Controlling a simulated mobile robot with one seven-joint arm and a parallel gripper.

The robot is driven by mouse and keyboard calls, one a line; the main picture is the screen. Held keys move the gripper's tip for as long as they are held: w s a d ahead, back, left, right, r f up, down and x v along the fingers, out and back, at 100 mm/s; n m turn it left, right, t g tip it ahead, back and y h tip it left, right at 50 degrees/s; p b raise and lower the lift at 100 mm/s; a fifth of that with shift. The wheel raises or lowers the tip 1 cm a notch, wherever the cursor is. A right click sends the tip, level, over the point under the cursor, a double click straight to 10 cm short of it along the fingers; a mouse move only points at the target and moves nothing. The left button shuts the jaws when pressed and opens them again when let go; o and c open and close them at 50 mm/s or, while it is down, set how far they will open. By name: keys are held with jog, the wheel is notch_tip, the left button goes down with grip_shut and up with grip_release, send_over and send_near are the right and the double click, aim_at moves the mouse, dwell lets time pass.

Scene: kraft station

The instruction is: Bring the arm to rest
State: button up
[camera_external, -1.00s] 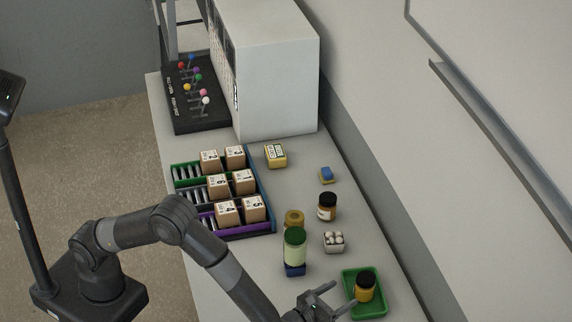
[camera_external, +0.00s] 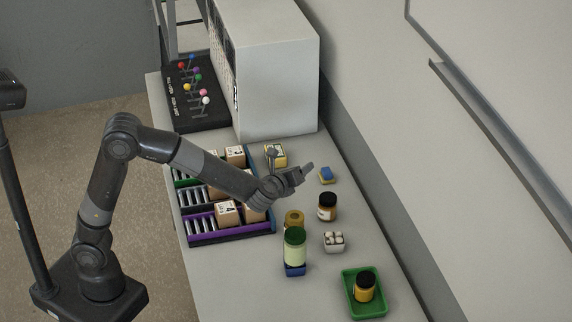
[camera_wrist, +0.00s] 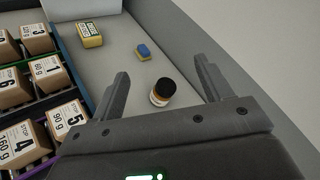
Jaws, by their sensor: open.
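That jar (camera_external: 327,206) stands on the table in the external view, apart from the fingers. My arm is bent up at the elbow and hides part of the box rack.
Below lie a rack (camera_external: 230,238) of numbered boxes, a yellow box (camera_external: 281,158), a blue-and-yellow sponge (camera_external: 326,175), a green-lidded jar (camera_external: 295,247), a white holder (camera_external: 333,242) and a green tray (camera_external: 367,309) holding an amber jar (camera_external: 365,287). A white cabinet (camera_external: 275,80) stands behind.

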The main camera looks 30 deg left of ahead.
jog(key=s+a+r+n+g+y, duration=0.1)
jog(key=s+a+n+g+y, duration=0.15)
jog(key=a+n, duration=0.9)
jog(key=s+a+r+n+g+y, duration=0.1)
jog(key=s+a+n+g, duration=0.2)
jog(key=a, duration=1.7)
jog(key=s+a+f+n+g+h, duration=0.1)
jog(key=s+a+n+h, duration=0.1)
jog(key=s+a+n, duration=0.3)
jog(key=s+a+f+n+g+h, duration=0.1)
jog(key=s+a+n+g+h, duration=0.1)
jog(key=s+a+n, duration=0.4)
jog(key=s+n, duration=0.3)
jog(key=s, duration=0.2)
jog(key=shift+s+f, duration=0.25)
